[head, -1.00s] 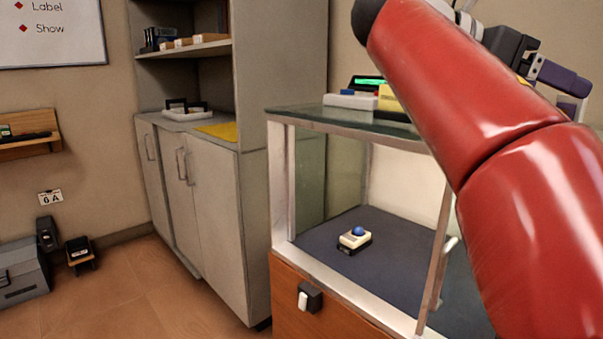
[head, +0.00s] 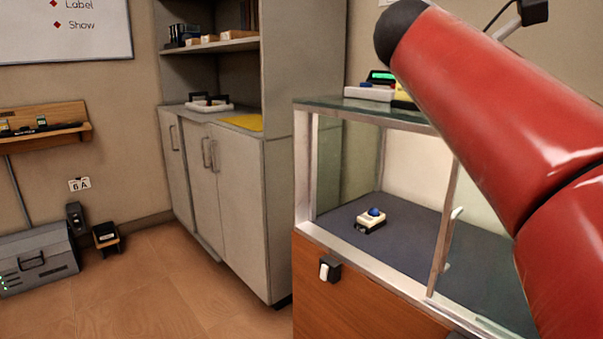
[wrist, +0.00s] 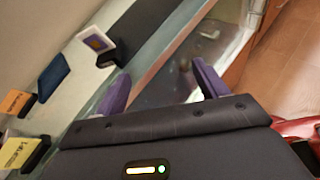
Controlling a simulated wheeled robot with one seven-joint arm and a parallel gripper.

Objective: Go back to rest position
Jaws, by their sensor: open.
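My gripper (wrist: 160,84) shows in the wrist view with its two purple fingers spread apart and nothing between them. It is above the glass display case, close to the case's top edge. In the head view my red arm crosses the right side, and the gripper itself does not show. The display case (head: 310,240) stands in front of the arm, with a small cream device (head: 370,225) with a blue ball on its dark floor.
A grey cabinet (head: 235,205) stands left of the case, with a white tray (head: 208,106) and yellow sheet on it. On the case top are a device with a green display (head: 381,76) and several card stands, including a blue one (wrist: 54,78).

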